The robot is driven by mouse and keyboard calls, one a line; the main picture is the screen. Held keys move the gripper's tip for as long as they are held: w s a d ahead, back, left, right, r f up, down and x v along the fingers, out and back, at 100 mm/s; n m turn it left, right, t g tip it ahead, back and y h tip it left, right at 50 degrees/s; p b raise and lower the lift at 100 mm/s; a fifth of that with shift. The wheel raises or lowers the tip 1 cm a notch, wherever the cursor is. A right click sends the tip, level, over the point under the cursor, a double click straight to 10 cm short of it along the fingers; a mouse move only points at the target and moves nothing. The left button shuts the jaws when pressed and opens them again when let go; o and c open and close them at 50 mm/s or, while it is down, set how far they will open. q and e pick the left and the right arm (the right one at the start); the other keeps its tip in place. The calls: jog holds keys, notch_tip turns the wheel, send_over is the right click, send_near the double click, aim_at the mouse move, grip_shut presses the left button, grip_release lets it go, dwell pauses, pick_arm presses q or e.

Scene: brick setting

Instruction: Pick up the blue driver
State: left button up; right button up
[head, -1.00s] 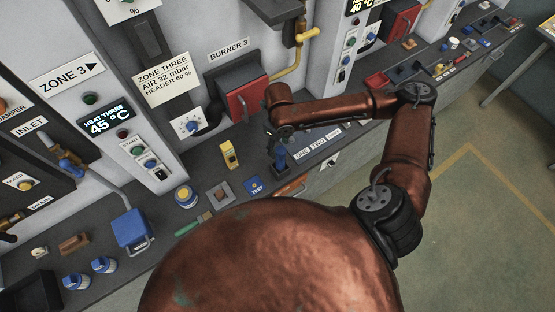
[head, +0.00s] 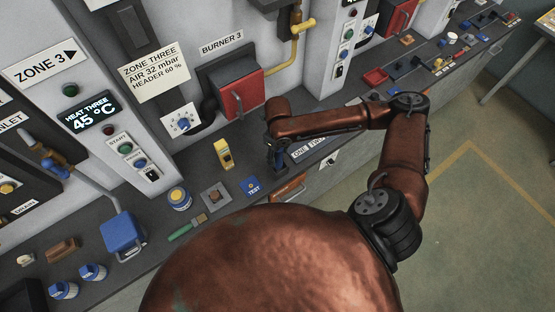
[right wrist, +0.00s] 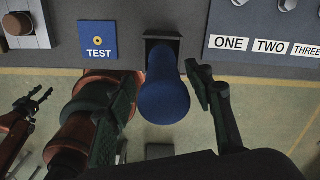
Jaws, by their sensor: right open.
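The blue driver (right wrist: 165,92) shows in the right wrist view as a rounded blue handle at the counter's front edge, by a dark holder (right wrist: 162,42). My right gripper (right wrist: 162,100) is open, with one finger on each side of the handle. A gap shows on the right; on the left I cannot tell whether the finger touches. In the head view, my right gripper (head: 278,152) is over the counter's front edge, and the driver is mostly hidden there. A small gripper-like part of mine (right wrist: 30,108) shows at the left of the right wrist view.
Left of the driver lie a blue TEST plate (head: 250,187), a grey plate with a brown knob (head: 215,197) and a green-handled brush (head: 187,228). A yellow device (head: 223,155) stands behind. Number labels (head: 308,148) lie to the right. The red burner box (head: 240,92) is on the wall.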

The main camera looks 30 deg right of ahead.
jog(key=f, duration=0.4)
jog(key=shift+w+d+f+p, duration=0.15)
jog(key=shift+w+f+p, duration=0.05)
jog(key=shift+w+p, duration=0.1)
grip_shut()
dwell(0.3)
